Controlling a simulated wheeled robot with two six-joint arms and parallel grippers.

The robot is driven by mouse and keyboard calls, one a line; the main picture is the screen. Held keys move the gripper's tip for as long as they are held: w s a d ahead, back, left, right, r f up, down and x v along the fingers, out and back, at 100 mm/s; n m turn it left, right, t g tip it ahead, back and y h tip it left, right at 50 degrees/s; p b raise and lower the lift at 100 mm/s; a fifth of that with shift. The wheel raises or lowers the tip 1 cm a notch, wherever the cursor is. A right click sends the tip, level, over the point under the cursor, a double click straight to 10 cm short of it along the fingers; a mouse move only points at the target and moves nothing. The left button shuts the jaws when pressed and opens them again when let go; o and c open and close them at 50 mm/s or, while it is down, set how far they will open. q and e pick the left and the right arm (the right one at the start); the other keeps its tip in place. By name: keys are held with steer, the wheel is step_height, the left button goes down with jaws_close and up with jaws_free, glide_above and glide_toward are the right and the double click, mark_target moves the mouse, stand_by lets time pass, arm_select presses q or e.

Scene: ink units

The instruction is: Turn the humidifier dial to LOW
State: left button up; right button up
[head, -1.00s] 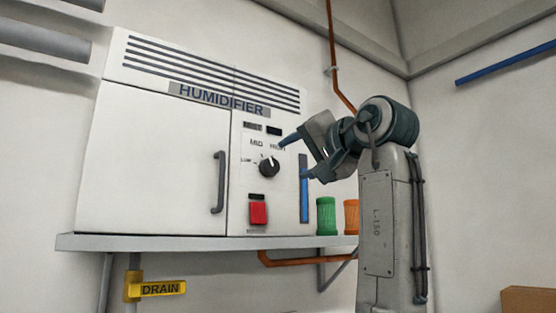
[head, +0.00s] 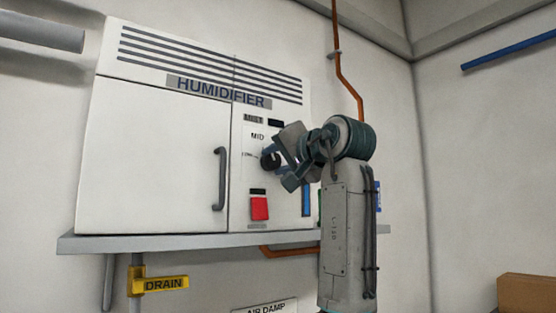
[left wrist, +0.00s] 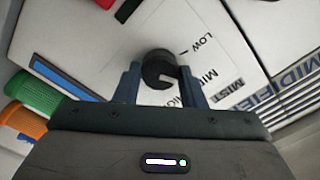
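The humidifier (head: 150,150) is a white cabinet on a wall shelf. Its black dial (head: 270,161) is partly hidden by my left gripper (head: 284,166) in the head view. In the left wrist view the dial (left wrist: 158,69) lies between the two fingertips of the left gripper (left wrist: 159,80). The fingers are apart, one on each side; I cannot tell whether they touch it. The dial's pale notch seems to face the MID side. The LOW mark (left wrist: 203,41) shows beyond the dial's upper right. My right gripper is in neither view.
A red switch (head: 260,208) sits below the dial, and a grey door handle (head: 219,179) to its left. A blue strip (left wrist: 66,79), green canister (left wrist: 34,95) and orange canister (left wrist: 22,120) are close by the gripper. The shelf edge (head: 150,242) runs below.

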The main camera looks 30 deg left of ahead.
arm_select(q)
steer(key=shift+c, duration=0.8)
steer(key=shift+n, duration=0.4)
steer(key=n+b, duration=0.1)
steer(key=n, duration=0.2)
steer(key=shift+f+n, duration=0.1)
steer(key=shift+n, duration=0.2)
steer(key=n+b, duration=0.1)
steer(key=n, duration=0.4)
steer(key=shift+n, duration=0.3)
steer(key=o, duration=1)
